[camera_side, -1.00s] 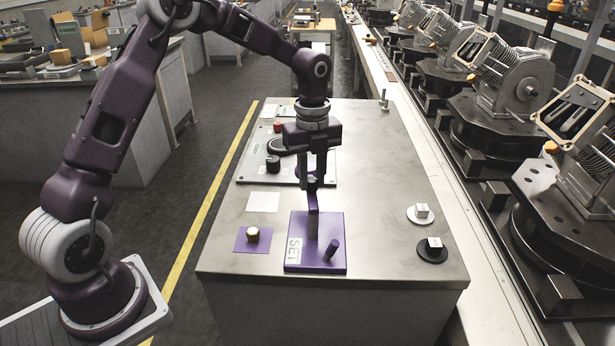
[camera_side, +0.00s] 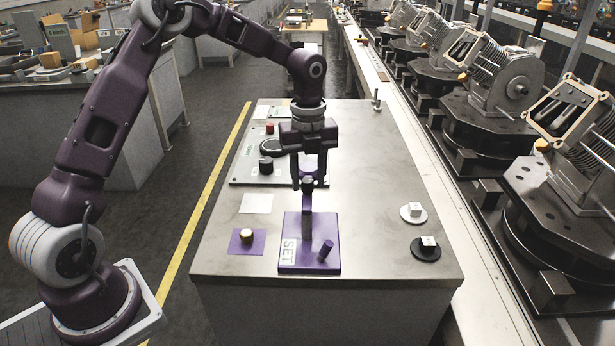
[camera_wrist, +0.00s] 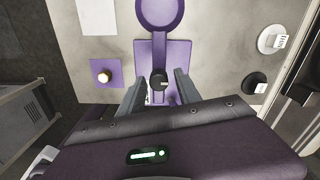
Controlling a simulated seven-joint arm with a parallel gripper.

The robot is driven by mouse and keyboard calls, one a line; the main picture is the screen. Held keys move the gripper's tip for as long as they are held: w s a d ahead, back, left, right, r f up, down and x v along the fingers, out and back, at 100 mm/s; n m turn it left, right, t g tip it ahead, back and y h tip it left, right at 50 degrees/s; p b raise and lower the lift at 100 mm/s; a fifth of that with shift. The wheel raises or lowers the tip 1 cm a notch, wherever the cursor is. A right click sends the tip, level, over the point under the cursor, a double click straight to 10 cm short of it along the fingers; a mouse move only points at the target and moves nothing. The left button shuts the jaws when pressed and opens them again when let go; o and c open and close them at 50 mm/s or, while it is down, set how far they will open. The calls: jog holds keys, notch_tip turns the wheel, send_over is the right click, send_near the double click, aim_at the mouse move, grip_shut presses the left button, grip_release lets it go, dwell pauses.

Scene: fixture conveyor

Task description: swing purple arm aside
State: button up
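The purple arm (camera_wrist: 160,48) lies over a purple base plate (camera_side: 293,263) marked SET. It points towards the back of the bench and has a round, ring-like end (camera_wrist: 161,10). A dark upright knob (camera_wrist: 158,79) stands on the arm; it also shows in the side view (camera_side: 308,186). A short purple peg (camera_side: 326,250) stands at the plate's front right. My gripper (camera_side: 309,180) points straight down over the arm. Its fingers are apart, one on each side of the knob, with gaps visible in the wrist view (camera_wrist: 158,88). My gripper hides part of the plate there.
A purple pad with a gold-topped knob (camera_side: 246,237) and a white square (camera_side: 257,204) lie to the left. White (camera_side: 413,212) and black (camera_side: 425,250) discs with cubes lie to the right. A panel with buttons (camera_side: 242,173) is behind. The bench between plate and discs is clear.

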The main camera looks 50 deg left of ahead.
notch_tip(320, 180, up, 7)
dwell(0.6)
jog(key=shift+s+d+r, duration=0.1)
jog(key=shift+s+r, duration=0.15)
jog(key=shift+r, duration=0.1)
jog(key=s+d+r+n+t+y, duration=0.1)
jog(key=s+d+r+n, duration=0.1)
jog(key=s+r+n, duration=0.5)
jog(key=s+d+r+n+t+y, duration=0.1)
jog(key=s+d+r+n+t, duration=0.15)
jog(key=s+n, duration=0.45)
jog(key=s+f+n+t+h, duration=0.2)
jog(key=s+n, duration=0.8)
jog(key=s, duration=0.5)
jog(key=shift+d, duration=0.3)
